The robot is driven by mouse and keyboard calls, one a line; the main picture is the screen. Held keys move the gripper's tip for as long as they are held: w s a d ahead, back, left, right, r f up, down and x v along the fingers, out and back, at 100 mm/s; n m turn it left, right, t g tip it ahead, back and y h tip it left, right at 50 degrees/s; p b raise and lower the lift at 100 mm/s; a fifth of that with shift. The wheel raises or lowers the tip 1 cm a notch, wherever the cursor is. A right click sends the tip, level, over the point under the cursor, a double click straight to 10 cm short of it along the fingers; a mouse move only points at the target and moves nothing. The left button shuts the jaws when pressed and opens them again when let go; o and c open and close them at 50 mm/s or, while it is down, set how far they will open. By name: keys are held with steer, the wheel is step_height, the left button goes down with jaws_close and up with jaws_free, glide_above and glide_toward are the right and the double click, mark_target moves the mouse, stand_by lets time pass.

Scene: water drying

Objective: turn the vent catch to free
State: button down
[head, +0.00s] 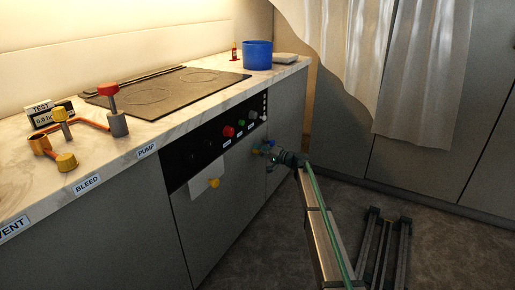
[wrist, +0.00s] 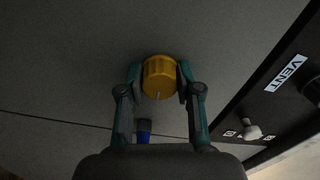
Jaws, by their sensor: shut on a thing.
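In the wrist view, a round ribbed yellow knob (wrist: 160,70) sits against the grey cabinet front, with a small pale mark at its lower rim. My gripper (wrist: 160,82) is shut on this knob, one finger on each side. In the head view my gripper (head: 270,153) is at the right part of the cabinet front, below the black control panel (head: 205,149). A VENT label (wrist: 286,73) is on the dark panel at the right of the wrist view. I cannot read a free or locked marking on the knob.
A pale grey knob (wrist: 257,132) stands on the dark panel near small labels. A blue piece (wrist: 144,128) shows below the yellow knob. A blue pot (head: 257,55) stands on the counter. Floor at the right has dark rails (head: 368,245).

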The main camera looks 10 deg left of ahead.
steer(key=shift+m, duration=0.5)
steer(key=c, duration=0.8)
jaws_free()
steer(key=shift+o, duration=0.2)
steer(key=v, duration=1.2)
steer(key=shift+f, duration=0.1)
